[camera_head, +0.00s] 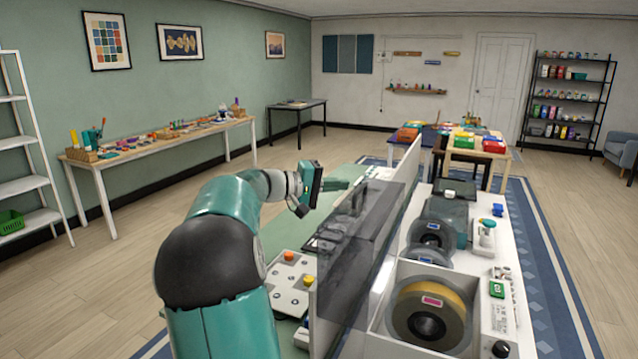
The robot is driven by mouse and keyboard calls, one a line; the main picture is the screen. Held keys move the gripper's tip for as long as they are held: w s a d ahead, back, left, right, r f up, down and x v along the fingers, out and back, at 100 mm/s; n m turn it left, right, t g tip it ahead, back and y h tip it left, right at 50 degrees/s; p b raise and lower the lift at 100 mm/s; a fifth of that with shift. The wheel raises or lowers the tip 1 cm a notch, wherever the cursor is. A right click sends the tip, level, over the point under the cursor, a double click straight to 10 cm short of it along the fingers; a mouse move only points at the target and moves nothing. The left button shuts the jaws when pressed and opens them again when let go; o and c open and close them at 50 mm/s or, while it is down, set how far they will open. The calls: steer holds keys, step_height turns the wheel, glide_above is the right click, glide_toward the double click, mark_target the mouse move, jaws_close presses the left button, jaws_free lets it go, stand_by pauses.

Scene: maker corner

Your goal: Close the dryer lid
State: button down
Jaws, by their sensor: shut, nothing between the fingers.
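The dryer (478,305) is a white open-topped box at the right front, with a large tan-and-dark spool (432,312) inside. Its lid (350,265) appears to be the smoky see-through panel standing raised along the box's left side, so the dryer is open. My gripper (345,184) is shut and empty. It points to the right, above the green worktop and beyond the far upper end of the lid. It looks apart from the lid, though the exact gap is hard to judge. My arm hides part of the worktop.
A thin white upright panel (411,178) stands behind the lid. More dark spools (432,235) lie behind the dryer, and a strip of controls (501,312) runs along its right. A plate with coloured knobs (290,280) lies left of the lid. Open floor (560,185) is at the right.

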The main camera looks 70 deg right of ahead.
steer(key=shift+s+a+f, duration=0.15)
steer(key=shift+s, duration=0.75)
steer(key=shift+s, duration=0.1)
